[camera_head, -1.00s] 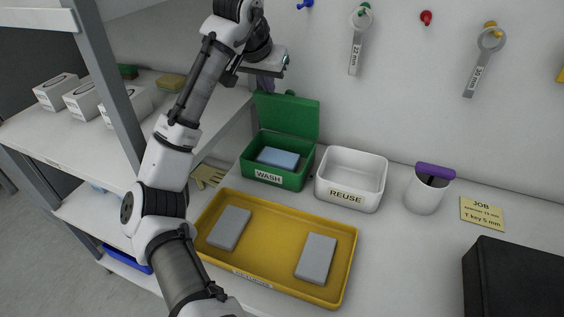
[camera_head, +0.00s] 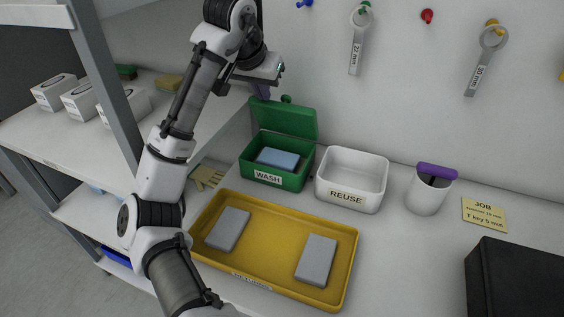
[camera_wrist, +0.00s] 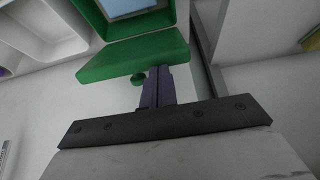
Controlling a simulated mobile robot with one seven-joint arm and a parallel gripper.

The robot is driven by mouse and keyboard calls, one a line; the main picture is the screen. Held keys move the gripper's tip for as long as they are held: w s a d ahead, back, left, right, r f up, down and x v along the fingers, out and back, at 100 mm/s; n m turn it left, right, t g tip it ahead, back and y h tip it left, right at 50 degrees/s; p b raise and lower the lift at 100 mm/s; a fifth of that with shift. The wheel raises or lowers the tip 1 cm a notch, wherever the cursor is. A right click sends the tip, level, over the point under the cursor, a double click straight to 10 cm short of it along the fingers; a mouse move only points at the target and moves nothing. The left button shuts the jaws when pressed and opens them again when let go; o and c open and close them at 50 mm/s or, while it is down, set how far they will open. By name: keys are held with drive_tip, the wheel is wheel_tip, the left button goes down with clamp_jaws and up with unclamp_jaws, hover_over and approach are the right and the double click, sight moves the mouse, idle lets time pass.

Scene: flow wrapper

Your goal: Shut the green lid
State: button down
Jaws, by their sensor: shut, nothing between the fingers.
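The green lid (camera_head: 286,119) is hinged at the back of the green WASH box (camera_head: 291,182) and stands open, tilted up and back. A light blue block (camera_head: 277,158) lies inside the box. In the wrist view the lid (camera_wrist: 134,58) shows its outer side with a round knob (camera_wrist: 138,79). My gripper (camera_head: 262,90) is behind the lid near its top left corner. In the wrist view its purple fingers (camera_wrist: 157,76) are shut and empty, with tips at the lid's edge beside the knob. I cannot tell whether they touch it.
A white REUSE bin (camera_head: 350,181) stands right of the box. A yellow tray (camera_head: 268,243) with two grey blocks lies in front. A white cup (camera_head: 428,190) stands further right. A shelf post (camera_head: 104,83) rises left of my arm. The wall is close behind.

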drive_tip(key=shift+r, duration=0.15)
idle(0.3)
wheel_tip(320, 180, up, 6)
drive_tip(key=p, duration=0.6)
drive_tip(key=shift+p, duration=0.3)
